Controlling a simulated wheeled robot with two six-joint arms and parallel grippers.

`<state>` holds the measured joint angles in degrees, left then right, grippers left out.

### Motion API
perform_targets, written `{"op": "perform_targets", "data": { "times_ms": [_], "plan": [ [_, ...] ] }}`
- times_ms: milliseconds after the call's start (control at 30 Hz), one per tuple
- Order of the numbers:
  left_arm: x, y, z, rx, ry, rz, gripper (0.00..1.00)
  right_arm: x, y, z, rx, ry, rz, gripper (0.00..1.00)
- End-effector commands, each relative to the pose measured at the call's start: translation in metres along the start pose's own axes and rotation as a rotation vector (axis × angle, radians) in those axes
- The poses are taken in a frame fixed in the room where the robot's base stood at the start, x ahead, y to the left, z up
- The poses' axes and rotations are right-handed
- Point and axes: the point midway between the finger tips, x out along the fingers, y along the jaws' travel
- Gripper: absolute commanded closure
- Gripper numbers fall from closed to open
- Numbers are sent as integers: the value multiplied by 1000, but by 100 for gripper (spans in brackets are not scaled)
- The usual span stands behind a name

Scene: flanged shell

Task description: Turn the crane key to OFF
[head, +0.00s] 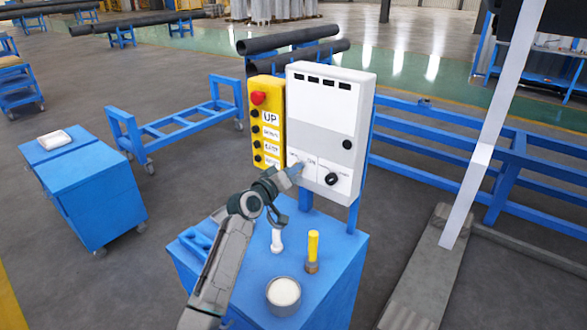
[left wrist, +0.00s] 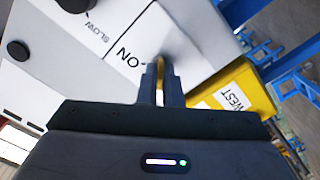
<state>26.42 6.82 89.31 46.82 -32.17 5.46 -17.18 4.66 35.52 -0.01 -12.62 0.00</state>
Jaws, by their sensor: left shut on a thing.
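The white control panel (head: 325,110) stands upright on a blue cart, and its lower left corner carries an ON label (head: 312,162). My left gripper (head: 296,170) reaches up to that corner, just left of the label. In the left wrist view its fingers (left wrist: 161,88) are shut on a small brass-coloured piece, the crane key (left wrist: 160,72), at the panel face beside the ON label. The fingers cover most of the key, so I cannot tell which way it points. No OFF label is readable. My right gripper is not in view.
A yellow button box (head: 265,95) with a red button stands close left of the panel. A black knob (head: 331,179) sits right of the key. A yellow-handled tool (head: 313,250), a white item (head: 277,240) and a round tin (head: 283,294) stand on the cart (head: 335,280) below.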

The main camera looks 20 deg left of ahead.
Motion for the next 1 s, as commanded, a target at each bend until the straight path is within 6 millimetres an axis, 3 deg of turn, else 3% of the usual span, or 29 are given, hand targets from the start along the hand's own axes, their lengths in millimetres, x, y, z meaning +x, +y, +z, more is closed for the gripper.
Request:
{"op": "perform_targets", "data": {
  "times_ms": [700,800,1000],
  "plan": [
    [0,-1,2,-73,-3,-2,100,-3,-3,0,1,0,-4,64],
    [0,-1,2,-73,-3,-2,75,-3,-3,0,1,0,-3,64],
    [0,-1,1,-72,-1,-1,73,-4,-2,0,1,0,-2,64]
  ]
}}
